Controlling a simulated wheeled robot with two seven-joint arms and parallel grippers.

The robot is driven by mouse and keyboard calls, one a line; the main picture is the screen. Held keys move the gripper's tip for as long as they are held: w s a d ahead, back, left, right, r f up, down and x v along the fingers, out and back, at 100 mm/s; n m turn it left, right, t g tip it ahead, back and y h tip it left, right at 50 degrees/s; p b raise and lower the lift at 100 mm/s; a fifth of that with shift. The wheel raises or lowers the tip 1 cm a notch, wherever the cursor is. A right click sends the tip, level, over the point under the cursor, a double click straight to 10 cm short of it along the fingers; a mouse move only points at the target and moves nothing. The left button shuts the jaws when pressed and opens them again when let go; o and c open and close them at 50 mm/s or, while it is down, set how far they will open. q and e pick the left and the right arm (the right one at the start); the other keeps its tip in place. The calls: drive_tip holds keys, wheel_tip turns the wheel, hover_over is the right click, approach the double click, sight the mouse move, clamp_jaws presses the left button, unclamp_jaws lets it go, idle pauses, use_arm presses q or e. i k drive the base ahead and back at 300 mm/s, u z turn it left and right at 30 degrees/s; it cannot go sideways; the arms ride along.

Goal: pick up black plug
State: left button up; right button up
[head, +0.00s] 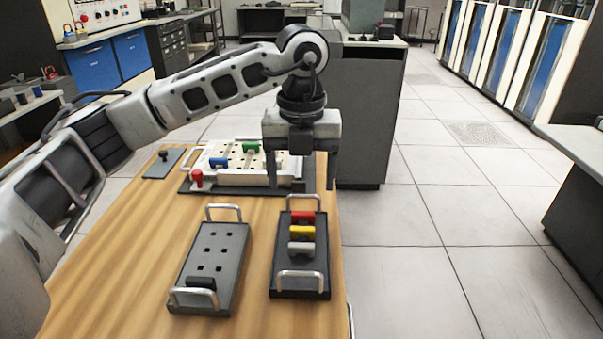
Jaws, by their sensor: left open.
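A black plug (201,282) sits at the near end of a grey tray (185,302) with several square holes. The tray lies on the wooden table and has a metal handle at each end. My left gripper (302,180) is open, pointing down, with nothing seen between its fingers. It hangs over the far right part of the table, beyond and to the right of the black plug and apart from it. My right gripper is not in view.
A black tray (283,230) with red (302,217), yellow (301,232) and grey (300,249) plugs lies to the right. Behind, a pale board (235,177) holds green and blue pieces, with a red knob (197,178). A small dark plate (160,167) lies far left.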

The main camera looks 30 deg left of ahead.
sight(190, 281)
drive_tip(key=k, duration=1)
